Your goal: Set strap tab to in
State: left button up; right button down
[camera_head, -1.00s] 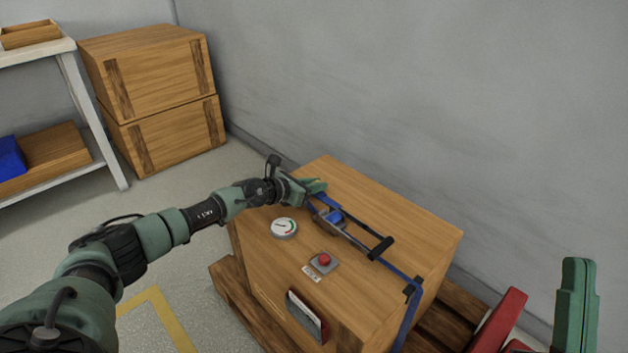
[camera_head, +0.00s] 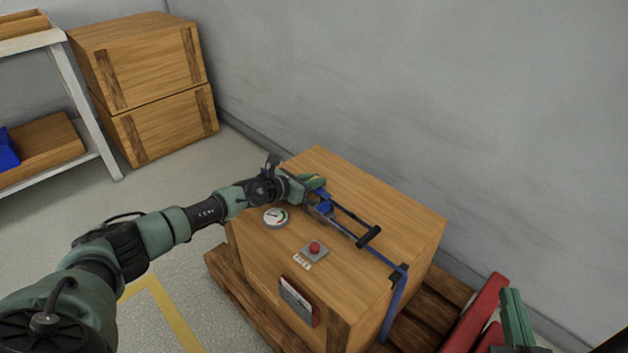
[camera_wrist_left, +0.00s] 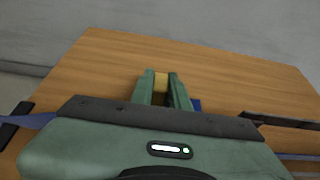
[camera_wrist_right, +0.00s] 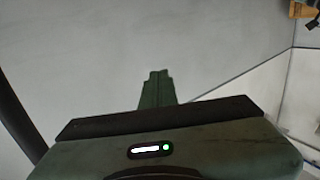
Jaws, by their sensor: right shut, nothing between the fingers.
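A blue strap (camera_head: 392,300) runs over the wooden crate (camera_head: 400,222) and down its near right side. A ratchet buckle with a blue part (camera_head: 325,208) and a black-gripped handle (camera_head: 368,237) lies on the crate top. My left gripper (camera_head: 316,182) is at the buckle's far left end, low over the crate top. A yellow piece, seemingly the strap tab (camera_wrist_left: 161,79), fills the gap between its fingertips in the left wrist view. The gripper hides the strap end there. My right gripper (camera_head: 512,295) is shut and empty, right of the crate; its closed fingers show in the right wrist view (camera_wrist_right: 157,76).
A gauge (camera_head: 276,217), a red button (camera_head: 314,248) and a document pouch (camera_head: 298,301) are on the crate. The crate stands on a pallet (camera_head: 235,283) near a grey wall. Red parts (camera_head: 478,312) lie beside my right gripper. Stacked boxes (camera_head: 150,85) and a shelf stand back left.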

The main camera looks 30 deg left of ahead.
pick_arm(q)
jog(key=o, duration=0.4)
jog(key=shift+s+d+f, duration=0.1)
jog(key=shift+d, duration=0.25)
jog(key=shift+a, duration=0.15)
